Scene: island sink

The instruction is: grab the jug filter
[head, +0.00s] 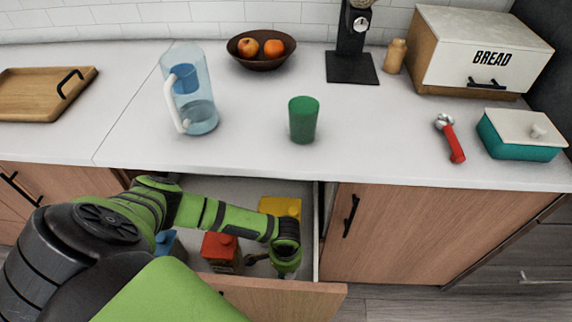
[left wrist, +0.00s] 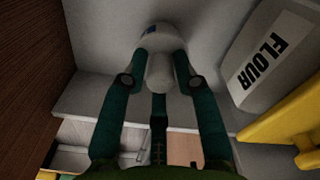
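A clear jug (head: 203,108) with a white handle stands upright on the counter, with a blue insert (head: 185,79) in its upper part. My left arm reaches down into the open drawer, and the left gripper (head: 285,266) is low at its right side. In the left wrist view, the fingers of my left gripper (left wrist: 160,58) stand on either side of a white rounded piece (left wrist: 160,72) with a small blue patch. I cannot tell whether they press on it or whether it is the jug filter. My right gripper is out of view.
The drawer (head: 275,294) holds yellow (head: 280,207), red (head: 221,248) and blue items. A white flour pack (left wrist: 262,60) and a yellow thing (left wrist: 290,115) are near the left gripper. A green cup (head: 303,120) stands on the counter, right of the jug.

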